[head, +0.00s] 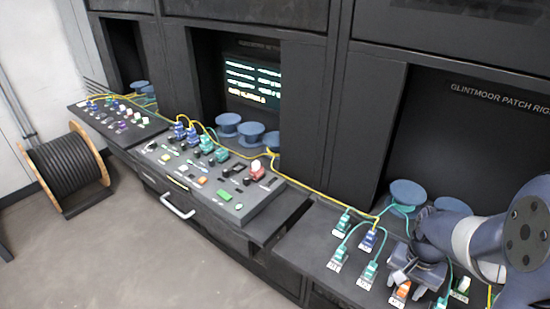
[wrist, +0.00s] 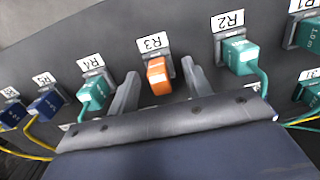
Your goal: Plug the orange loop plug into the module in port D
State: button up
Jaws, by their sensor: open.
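The orange plug (wrist: 158,78) sits in the socket labelled R3 in the wrist view, and it also shows at the lower right of the head view (head: 402,290). My gripper (wrist: 160,69) is open, with one finger on each side of the orange plug and visible gaps to it. In the head view my gripper (head: 409,282) is low over the right-hand panel, close to the orange plug. I see no readable label for port D. The middle console (head: 220,185) carries several plugs and coloured parts, too small to identify.
Teal plugs flank the orange one, at R2 (wrist: 238,57) and R4 (wrist: 90,93). A blue plug (wrist: 46,103) with a yellow cable is at R5. Blue spools (head: 408,192) and a yellow cable run (head: 320,192) lie behind. A cable reel (head: 65,170) stands on the floor at left.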

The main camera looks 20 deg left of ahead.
aim_at(406, 284)
jog(key=shift+c, duration=0.5)
dwell(0.5)
grip_shut()
dwell(0.5)
jog(key=shift+r+p, duration=2.45)
jog(key=shift+r, duration=0.55)
